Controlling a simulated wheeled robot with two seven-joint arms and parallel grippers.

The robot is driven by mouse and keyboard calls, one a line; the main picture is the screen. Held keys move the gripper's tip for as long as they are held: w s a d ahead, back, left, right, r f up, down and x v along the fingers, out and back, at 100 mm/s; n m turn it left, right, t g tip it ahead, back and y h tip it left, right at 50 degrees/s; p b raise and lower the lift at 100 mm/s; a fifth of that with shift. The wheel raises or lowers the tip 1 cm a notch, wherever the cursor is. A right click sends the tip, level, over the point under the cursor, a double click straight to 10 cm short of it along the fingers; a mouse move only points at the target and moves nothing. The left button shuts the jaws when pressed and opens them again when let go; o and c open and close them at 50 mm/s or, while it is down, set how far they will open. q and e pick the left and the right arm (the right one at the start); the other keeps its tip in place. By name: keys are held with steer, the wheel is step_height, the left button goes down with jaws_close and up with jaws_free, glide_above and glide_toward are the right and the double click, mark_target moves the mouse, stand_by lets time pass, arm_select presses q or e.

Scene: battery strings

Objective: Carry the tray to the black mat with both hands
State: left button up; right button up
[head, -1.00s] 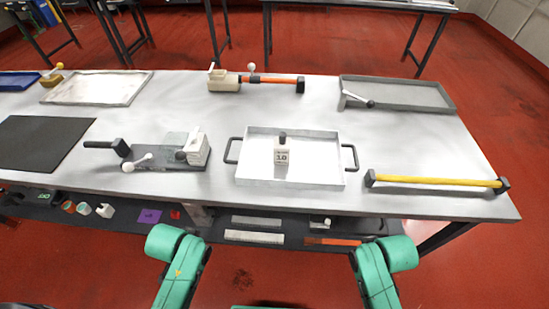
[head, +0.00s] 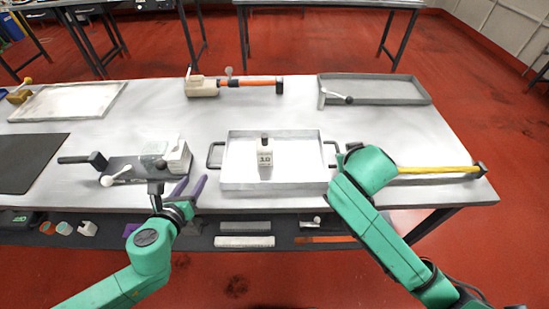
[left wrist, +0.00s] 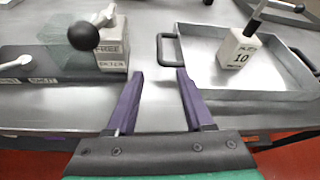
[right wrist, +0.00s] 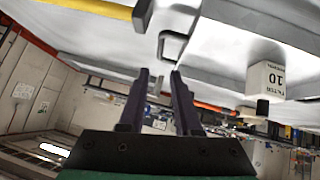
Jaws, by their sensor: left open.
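The grey metal tray (head: 302,150) sits on the steel table with a dark handle at each end. A white weight marked 10 (head: 265,158) with a black knob stands upright in it. My left gripper (head: 189,184) is open and empty, left of the tray and short of its left handle (head: 214,155), which also shows beyond the fingertips in the left wrist view (left wrist: 167,48). In the right wrist view my right gripper (right wrist: 158,72) is open near the tray's right handle (right wrist: 172,46); its fingers are hidden in the head view. The black mat (head: 27,162) lies flat at far left.
A dark fixture with a black-handled lever and pale blocks (head: 140,168) stands left of my left gripper, close to it. A yellow bar (head: 435,169) lies right of the tray. An orange-handled tool (head: 235,85) and a shallow grey tray (head: 375,89) lie behind.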

mark_target(208, 160)
arm_select(q)
steer(key=shift+w, duration=0.15)
arm_select(e)
steer(key=shift+f, duration=0.1)
arm_select(q)
steer(key=x, duration=1.4)
steer(key=shift+w, duration=0.3)
arm_select(e)
steer(key=x, duration=1.4)
steer(key=shift+w+f, duration=0.2)
steer(key=shift+w, duration=0.05)
arm_select(q)
steer(key=shift+s, duration=0.1)
steer(key=shift+c, duration=0.4)
arm_select(e)
steer(key=shift+c, duration=0.4)
arm_select(q)
steer(key=c, duration=0.5)
arm_select(e)
jaws_close()
arm_select(q)
jaws_close()
